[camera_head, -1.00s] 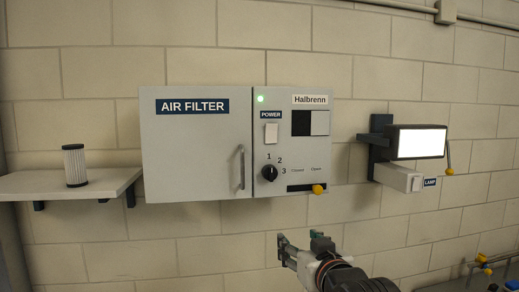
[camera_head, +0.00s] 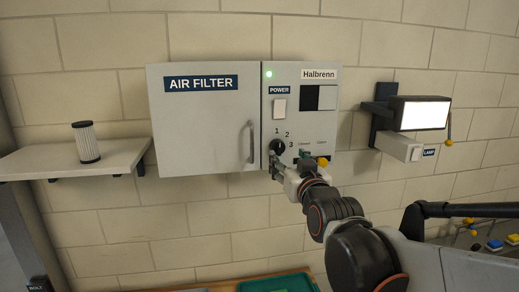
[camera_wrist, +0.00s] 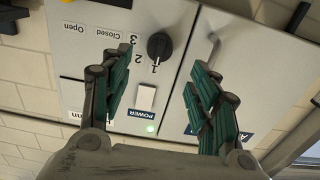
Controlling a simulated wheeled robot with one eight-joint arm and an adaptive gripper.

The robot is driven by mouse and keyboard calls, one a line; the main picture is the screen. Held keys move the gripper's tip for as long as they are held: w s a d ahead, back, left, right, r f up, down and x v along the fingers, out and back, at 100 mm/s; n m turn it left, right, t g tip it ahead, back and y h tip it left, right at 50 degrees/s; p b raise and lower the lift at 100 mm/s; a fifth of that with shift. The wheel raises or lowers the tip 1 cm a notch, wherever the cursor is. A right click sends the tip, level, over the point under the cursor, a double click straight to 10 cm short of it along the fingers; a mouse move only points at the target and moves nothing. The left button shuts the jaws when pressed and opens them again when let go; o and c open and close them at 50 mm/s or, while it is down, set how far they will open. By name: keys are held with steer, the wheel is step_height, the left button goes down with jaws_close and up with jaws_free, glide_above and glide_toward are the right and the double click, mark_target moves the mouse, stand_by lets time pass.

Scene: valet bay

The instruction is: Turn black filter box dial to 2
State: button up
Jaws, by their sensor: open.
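The black dial (camera_head: 277,147) is on the right panel of the grey filter box (camera_head: 318,78), with the numbers 1, 2 and 3 around it. My gripper (camera_head: 290,160) is at the panel, just below and overlapping the dial in the head view. In the wrist view the picture is upside down. The dial (camera_wrist: 159,46) shows there between and beyond the open fingers (camera_wrist: 155,85), apart from both. Its pointer seems to face near 1, but I cannot be sure of its setting. The gripper is empty.
A door with a handle (camera_head: 252,145) is left of the dial. A yellow-knobbed slider (camera_head: 322,162) is close right of my gripper, and a white power switch (camera_head: 279,105) is above the dial. A shelf with a filter cartridge (camera_head: 86,142) is at left, a lamp (camera_head: 420,113) at right.

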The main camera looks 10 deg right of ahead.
mark_target(280, 149)
steer(key=shift+w+p, duration=0.8)
steer(key=shift+w, duration=3.5)
steer(key=shift+c, duration=0.2)
steer(key=c, duration=1)
